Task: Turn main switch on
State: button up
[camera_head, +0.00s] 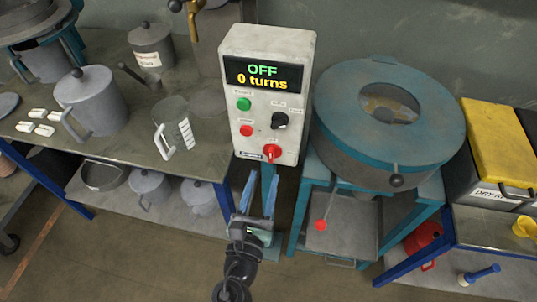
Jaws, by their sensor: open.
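The control box (263,95) is pale grey and stands upright at the centre. Its display (263,75) reads "OFF" and "0 turns". The red rotary switch (271,152) sits at the lower right of its face; its label is too small to read. A green button (243,104), a red button (246,130) and a black knob (279,120) sit above it. My gripper (259,185) is just below the box, its blue fingers open and pointing up towards the switch. It appears empty and apart from the switch.
To the right stands a round blue-lidded machine (382,100) with a lever ending in a dark ball. A workbench (120,160) on the left holds grey canisters and a clear jug (173,128). A yellow-lidded bin (500,140) is at far right.

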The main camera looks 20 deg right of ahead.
aim_at(270, 154)
jog(key=x, duration=0.7)
grip_shut()
